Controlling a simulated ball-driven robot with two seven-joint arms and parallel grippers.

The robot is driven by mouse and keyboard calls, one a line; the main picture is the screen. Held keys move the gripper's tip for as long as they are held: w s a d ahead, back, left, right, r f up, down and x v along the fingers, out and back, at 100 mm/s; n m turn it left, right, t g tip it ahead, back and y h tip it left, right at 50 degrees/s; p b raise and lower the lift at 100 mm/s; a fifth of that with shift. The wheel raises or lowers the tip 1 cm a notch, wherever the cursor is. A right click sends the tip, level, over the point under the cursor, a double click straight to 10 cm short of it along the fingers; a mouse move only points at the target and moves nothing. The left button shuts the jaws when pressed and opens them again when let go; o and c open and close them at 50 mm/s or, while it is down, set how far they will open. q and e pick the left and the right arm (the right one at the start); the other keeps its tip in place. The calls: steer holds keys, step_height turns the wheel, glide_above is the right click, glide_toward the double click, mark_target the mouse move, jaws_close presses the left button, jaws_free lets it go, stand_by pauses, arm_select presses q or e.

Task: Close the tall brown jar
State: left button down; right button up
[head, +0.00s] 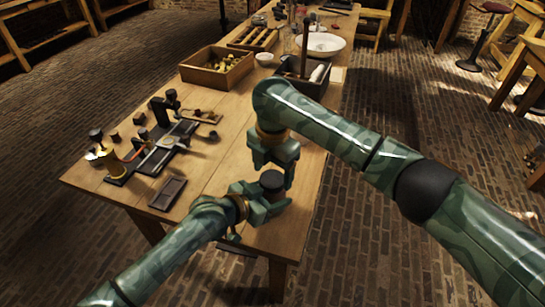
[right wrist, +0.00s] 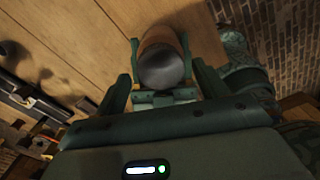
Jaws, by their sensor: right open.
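The tall brown jar (right wrist: 160,39) stands near the front right corner of the table, and its dark round top (head: 271,180) shows in the head view. In the right wrist view the dark top faces the camera; I cannot tell a seated lid from other dark material there. My left gripper (head: 264,209) is shut on the jar from the side, low down, and hides much of its body. My right gripper (head: 272,170) is open above the jar, pointing down.
A dark small tray (head: 167,193) and a tray group of jars and parts (head: 150,150) lie to the left. A wooden crate (head: 217,70), a dark tool box (head: 305,82) and a white bowl (head: 321,44) stand farther back. Bare table lies between.

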arm_select(q)
steer(key=shift+r, duration=0.1)
arm_select(e)
steer(key=shift+f, duration=0.65)
steer(key=c, duration=1)
steer(key=o, duration=1.1)
steer(key=shift+o, duration=0.2)
steer(key=shift+r, duration=0.1)
step_height(320, 180, up, 12)
